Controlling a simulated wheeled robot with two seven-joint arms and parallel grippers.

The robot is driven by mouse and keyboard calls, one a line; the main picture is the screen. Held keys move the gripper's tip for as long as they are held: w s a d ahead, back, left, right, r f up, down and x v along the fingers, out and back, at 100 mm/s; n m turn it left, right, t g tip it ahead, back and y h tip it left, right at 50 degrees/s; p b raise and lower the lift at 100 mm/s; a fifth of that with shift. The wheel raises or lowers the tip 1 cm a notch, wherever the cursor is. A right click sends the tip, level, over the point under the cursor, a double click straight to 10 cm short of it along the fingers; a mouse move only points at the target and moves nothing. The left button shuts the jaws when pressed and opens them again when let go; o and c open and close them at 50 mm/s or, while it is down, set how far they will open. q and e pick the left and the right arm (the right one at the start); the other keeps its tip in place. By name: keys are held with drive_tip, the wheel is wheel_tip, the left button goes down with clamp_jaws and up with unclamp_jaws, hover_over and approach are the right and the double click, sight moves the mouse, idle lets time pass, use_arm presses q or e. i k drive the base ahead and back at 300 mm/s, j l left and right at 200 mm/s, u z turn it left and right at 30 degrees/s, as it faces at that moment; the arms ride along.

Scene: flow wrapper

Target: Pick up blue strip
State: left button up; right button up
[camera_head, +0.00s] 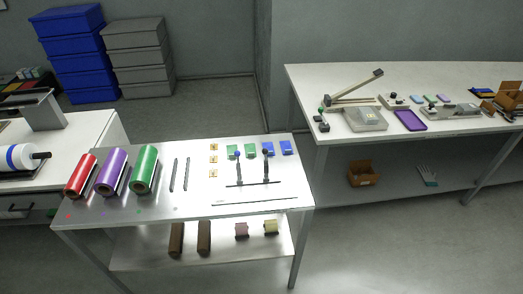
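Neither of my grippers is in view. Two small blue pieces, a left one (269,149) and a right one (286,148), lie at the back right of the steel table (200,205). Two green pieces (232,151) lie to their left. On the white table at right, small coloured pieces lie in a row, among them a bluish one (415,99) and a green one (430,99). I cannot tell which of these blue things is the strip.
Red (81,176), purple (112,172) and green (144,170) rolls lie on the steel table's left. Dark rods (187,174) and thin tools (267,168) lie nearby. A purple tray (410,121) is on the white table (330,80). Blue bins (70,50) stand behind.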

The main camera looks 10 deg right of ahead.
sight(269, 145)
drive_tip(key=l+u, duration=0.2)
drive_tip(key=u, duration=0.2)
drive_tip(key=i+l+u, duration=0.1)
drive_tip(key=u, duration=0.3)
drive_tip(key=l+u, duration=0.5)
drive_tip(key=u, duration=0.3)
